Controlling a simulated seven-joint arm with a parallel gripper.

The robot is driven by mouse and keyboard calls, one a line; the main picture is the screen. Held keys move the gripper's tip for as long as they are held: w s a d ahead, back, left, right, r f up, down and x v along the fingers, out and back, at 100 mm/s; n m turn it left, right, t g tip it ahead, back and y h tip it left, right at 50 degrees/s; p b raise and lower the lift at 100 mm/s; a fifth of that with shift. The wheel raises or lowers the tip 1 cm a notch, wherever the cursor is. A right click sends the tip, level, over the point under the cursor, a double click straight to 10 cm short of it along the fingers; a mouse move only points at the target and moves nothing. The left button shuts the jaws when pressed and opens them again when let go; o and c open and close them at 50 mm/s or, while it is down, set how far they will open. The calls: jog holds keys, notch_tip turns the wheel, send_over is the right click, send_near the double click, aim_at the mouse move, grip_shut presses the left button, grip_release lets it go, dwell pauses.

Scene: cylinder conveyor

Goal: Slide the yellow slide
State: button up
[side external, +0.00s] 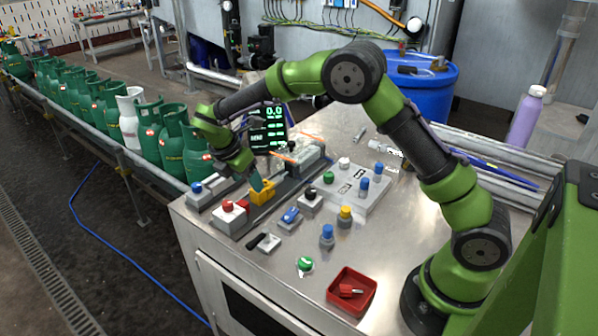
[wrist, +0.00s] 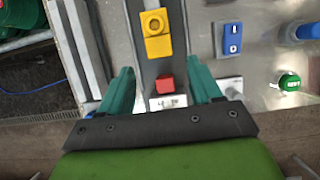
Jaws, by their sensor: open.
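The yellow slide (side external: 262,192) is a block on a dark grey track near the left edge of the steel bench in the side external view. In the wrist view, the yellow slide (wrist: 157,45) is at the top centre, with a round part above a flat part. My gripper (wrist: 161,70) is open, its two teal fingers apart and empty. In the wrist view the slide lies beyond the fingertips, between their lines. In the side external view my gripper (side external: 257,182) is right by the slide; whether it touches cannot be told.
A blue rocker switch (side external: 290,215) and several coloured buttons are nearby. A red tray (side external: 352,291) is at the front. Green gas cylinders (side external: 170,145) line the conveyor.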

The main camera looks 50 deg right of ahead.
jog(key=x, duration=0.7)
jog(key=shift+f, duration=0.1)
grip_shut()
jog(key=shift+d, duration=1.65)
